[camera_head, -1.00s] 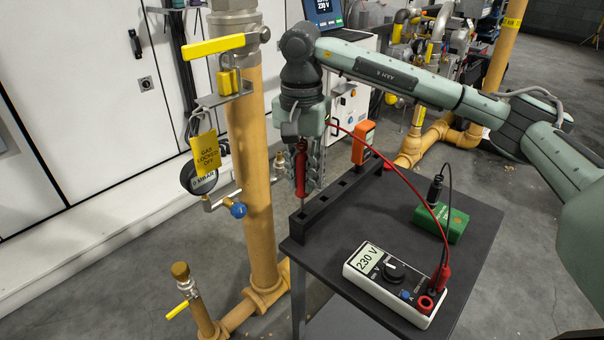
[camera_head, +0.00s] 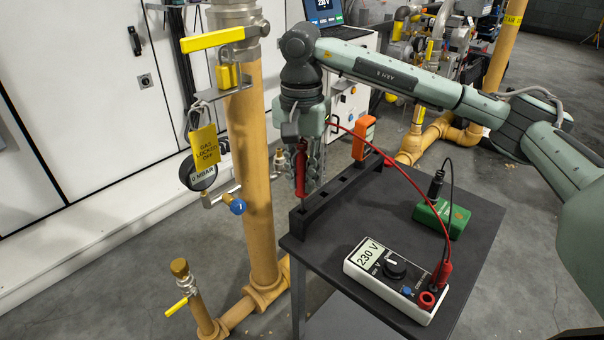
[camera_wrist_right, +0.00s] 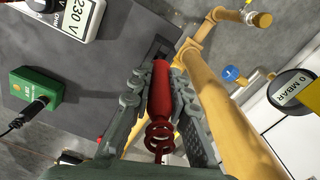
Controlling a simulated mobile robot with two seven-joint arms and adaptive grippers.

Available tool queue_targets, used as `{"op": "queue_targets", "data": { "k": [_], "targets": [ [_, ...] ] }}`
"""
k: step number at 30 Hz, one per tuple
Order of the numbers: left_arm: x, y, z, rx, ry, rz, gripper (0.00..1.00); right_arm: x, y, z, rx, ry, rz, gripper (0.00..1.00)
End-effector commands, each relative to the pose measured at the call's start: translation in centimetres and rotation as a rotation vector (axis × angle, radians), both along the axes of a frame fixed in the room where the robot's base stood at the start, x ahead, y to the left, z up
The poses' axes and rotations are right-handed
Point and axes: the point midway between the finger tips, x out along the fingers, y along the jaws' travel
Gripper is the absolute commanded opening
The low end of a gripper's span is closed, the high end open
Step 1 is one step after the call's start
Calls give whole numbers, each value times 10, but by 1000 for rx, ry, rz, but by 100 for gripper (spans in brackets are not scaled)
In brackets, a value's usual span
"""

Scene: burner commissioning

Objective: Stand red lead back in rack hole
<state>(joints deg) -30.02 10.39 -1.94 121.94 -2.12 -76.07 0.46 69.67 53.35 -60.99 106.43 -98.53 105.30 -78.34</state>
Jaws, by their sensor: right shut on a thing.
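My right gripper (camera_head: 306,182) points down and is shut on the red lead's probe (camera_head: 300,170), which is held upright. The probe is over the near left end of the black rack (camera_head: 326,200). Its lower end is close to the rack top there; I cannot tell whether the tip is in a hole. In the right wrist view the red probe (camera_wrist_right: 162,98) sits between the two fingers (camera_wrist_right: 165,95), its ringed end towards the camera. The red lead arcs from the gripper to the multimeter (camera_head: 395,283). My left gripper is not in view.
An orange tester (camera_head: 363,138) stands in the rack's far part. A green box (camera_head: 441,218) with a black plug is at the table's right. A yellow pipe (camera_head: 258,170) with a tagged valve rises left of the table (camera_head: 350,243). The table between rack and multimeter is clear.

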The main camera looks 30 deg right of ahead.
Motion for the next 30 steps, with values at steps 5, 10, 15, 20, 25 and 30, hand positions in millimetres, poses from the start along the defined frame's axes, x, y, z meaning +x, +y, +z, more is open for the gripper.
{"op": "queue_targets", "data": {
  "k": [5, 10, 15, 20, 25, 30],
  "targets": [
    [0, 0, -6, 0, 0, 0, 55, 0, 0, -7, 0, 0, 0, 0],
    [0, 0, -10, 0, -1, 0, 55, 0, 0, -12, 0, 0, 0, 0],
    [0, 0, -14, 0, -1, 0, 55, 0, 0, -17, 0, 0, 0, 0],
    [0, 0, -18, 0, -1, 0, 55, 0, 0, -22, 0, 0, 0, 0],
    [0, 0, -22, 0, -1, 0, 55, 0, 0, -27, 0, 0, 0, 0],
    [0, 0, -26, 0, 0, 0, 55, 0, 0, -32, 0, 0, 0, 0]
  ]
}}
